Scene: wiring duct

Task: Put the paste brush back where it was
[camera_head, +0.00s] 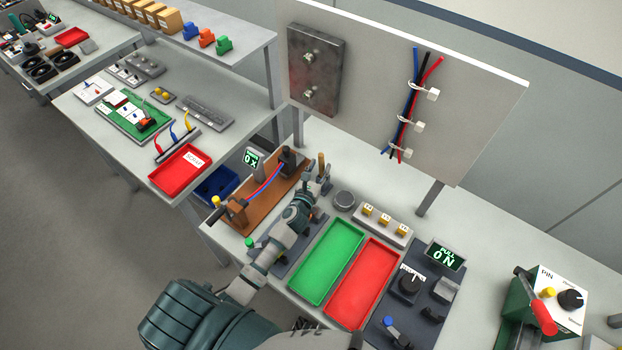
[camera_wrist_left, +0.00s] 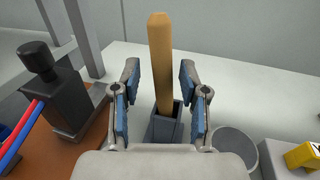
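The paste brush (camera_wrist_left: 161,60) shows as an upright wooden handle in the left wrist view. Its lower end goes into a small dark grey square holder (camera_wrist_left: 166,129); bristles are hidden. In the head view the handle (camera_head: 322,160) rises at the table's back, right of the brown board. My left gripper (camera_head: 318,174) is there, and in the left wrist view its blue-padded fingers (camera_wrist_left: 158,82) stand apart on either side of the handle, with a gap on both sides. My right gripper is not in view.
A brown board (camera_head: 262,205) with a dark clamp and red and blue wires is left of the holder. A round grey dish (camera_head: 344,200) and a block with yellow parts (camera_head: 383,224) are to the right. Green (camera_head: 325,262) and red (camera_head: 362,283) trays lie in front.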

